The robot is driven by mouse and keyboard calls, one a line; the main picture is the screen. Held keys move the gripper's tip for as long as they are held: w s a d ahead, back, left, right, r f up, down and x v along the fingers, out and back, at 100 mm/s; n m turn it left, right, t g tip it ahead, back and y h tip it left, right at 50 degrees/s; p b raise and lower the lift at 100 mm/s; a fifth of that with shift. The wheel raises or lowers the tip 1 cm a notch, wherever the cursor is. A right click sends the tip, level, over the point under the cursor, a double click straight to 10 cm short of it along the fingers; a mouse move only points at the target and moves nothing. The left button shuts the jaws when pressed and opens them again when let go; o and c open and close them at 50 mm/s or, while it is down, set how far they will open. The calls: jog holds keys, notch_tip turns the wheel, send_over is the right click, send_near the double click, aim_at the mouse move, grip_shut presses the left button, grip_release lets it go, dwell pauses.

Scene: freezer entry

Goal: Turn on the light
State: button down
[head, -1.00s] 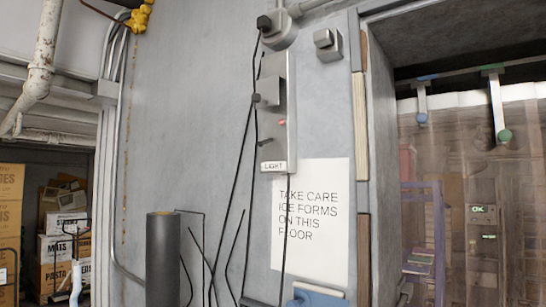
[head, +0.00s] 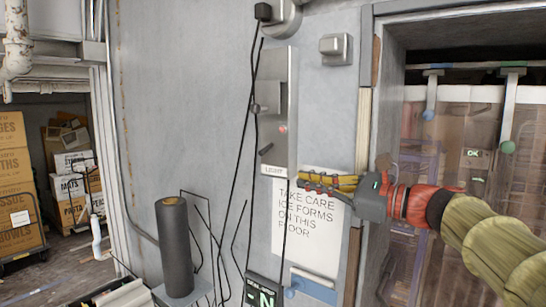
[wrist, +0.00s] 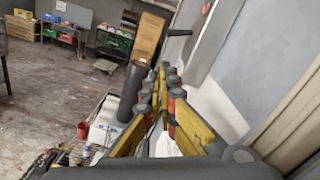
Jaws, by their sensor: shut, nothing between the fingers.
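The light switch panel (head: 277,90) is a tall grey metal plate on the wall with a LIGHT label (head: 273,170) at its foot. A dark lever (head: 266,150) sticks out low on the plate, slanting down to the left. A small red lamp (head: 283,128) shows above it. My gripper (head: 303,181) is shut and empty, coming from the right, its yellow fingers pointing left just right of and below the LIGHT label. In the wrist view the fingertips (wrist: 160,70) lie below a dark lever (wrist: 180,32) and appear apart from it.
A paper warning sign (head: 308,225) hangs behind and below the fingers. Black cables (head: 252,130) run down beside the panel. A dark roll (head: 174,245) stands lower left. A doorway with a clear strip curtain (head: 450,130) is at right. Cartons (head: 15,180) stand at far left.

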aim_at(266, 149)
jog(key=shift+w+d+r, duration=0.2)
jog(key=shift+r, duration=0.4)
jog(key=p+x, duration=0.2)
jog(key=x, duration=0.8)
jog(key=shift+r+p, duration=0.1)
jog(key=shift+p, duration=0.3)
